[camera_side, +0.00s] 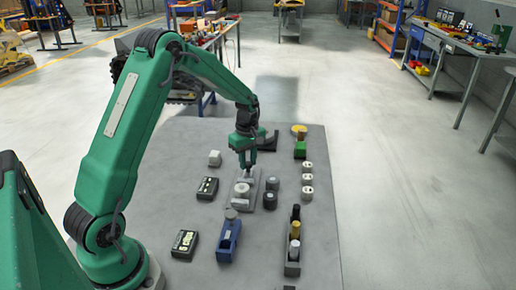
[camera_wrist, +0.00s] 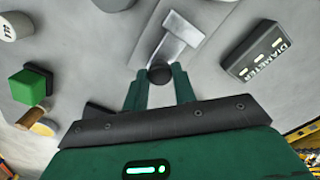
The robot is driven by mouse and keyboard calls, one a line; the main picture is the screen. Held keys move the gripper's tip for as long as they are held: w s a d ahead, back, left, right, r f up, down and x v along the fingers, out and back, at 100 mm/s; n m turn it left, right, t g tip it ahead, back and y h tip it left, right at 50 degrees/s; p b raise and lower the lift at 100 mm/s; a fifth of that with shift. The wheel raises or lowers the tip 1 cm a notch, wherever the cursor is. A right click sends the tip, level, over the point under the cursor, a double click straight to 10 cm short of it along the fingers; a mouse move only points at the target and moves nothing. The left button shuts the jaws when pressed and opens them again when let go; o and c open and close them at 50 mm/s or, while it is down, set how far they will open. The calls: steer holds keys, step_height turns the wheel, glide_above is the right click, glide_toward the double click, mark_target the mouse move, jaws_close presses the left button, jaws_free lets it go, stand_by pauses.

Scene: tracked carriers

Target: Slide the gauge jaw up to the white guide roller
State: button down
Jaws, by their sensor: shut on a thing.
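My gripper (camera_side: 244,166) points down at the near-middle of the grey table. In the wrist view my gripper (camera_wrist: 160,88) is shut on a black knob (camera_wrist: 160,74), which sits at the end of the grey T-shaped gauge jaw (camera_wrist: 176,42). The jaw lies on a pale grey base plate (camera_wrist: 202,12), which also shows in the side view (camera_side: 257,189). A whitish round roller (camera_side: 242,190) stands on the plate just in front of my gripper; I take it as the white guide roller. The gap between jaw and roller is too small to judge.
A dark DIAMETER box (camera_wrist: 258,50) lies left of the plate in the side view (camera_side: 207,187). Dark cylinders (camera_side: 270,200), white labelled rollers (camera_side: 308,180) and a green block (camera_side: 300,150) stand right. A blue carrier (camera_side: 229,242) and a rack (camera_side: 293,262) stand in front.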

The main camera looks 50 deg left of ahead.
mark_target(247, 178)
steer(key=shift+s+d+r, duration=0.1)
steer(key=shift+s+d, duration=1.05)
steer(key=c, duration=1.1)
jaws_free()
steer(key=shift+c, duration=0.2)
steer(key=shift+r, duration=0.1)
step_height(247, 178, up, 8)
steer(key=shift+f, duration=0.2)
